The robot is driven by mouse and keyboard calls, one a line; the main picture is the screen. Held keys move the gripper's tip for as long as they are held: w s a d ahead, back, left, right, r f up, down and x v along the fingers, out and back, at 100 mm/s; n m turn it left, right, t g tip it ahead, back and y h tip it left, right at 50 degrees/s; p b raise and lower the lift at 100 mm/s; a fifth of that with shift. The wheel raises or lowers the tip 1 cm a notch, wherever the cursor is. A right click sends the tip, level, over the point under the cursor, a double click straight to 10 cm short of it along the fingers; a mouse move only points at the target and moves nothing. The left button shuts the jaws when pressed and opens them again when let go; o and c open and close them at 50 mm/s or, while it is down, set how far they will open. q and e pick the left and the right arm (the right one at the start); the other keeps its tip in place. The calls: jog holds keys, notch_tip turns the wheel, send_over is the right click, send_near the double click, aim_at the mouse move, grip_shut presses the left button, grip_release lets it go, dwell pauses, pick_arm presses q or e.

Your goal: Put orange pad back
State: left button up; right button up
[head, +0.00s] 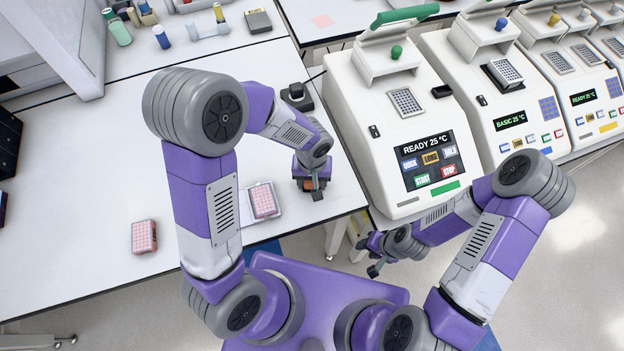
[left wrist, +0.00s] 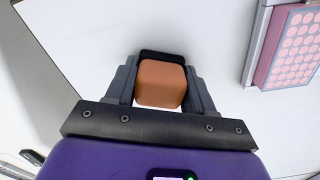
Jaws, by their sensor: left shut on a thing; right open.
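The orange pad (left wrist: 161,84) is a small rounded block between the two fingers of my left gripper (left wrist: 162,90) in the left wrist view. The gripper is shut on it. A dark edge shows just beyond the pad; I cannot tell what it belongs to. In the head view my left gripper (head: 314,188) is over the right part of the white table, and only a sliver of orange shows there. I cannot tell whether the pad touches the table. My right gripper (head: 373,257) is open and empty, off the table's front edge.
A pink well plate (head: 263,200) on a pale holder lies left of my left gripper; another pink plate (head: 144,237) lies further left. A small black device (head: 296,96) with a cord stands behind. A white thermal cycler (head: 395,130) stands to the right. The table's middle is clear.

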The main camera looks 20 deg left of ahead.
pick_arm(q)
jog(key=o, duration=1)
jog(key=shift+f, duration=0.1)
notch_tip(320, 180, up, 12)
jog(key=p, duration=0.2)
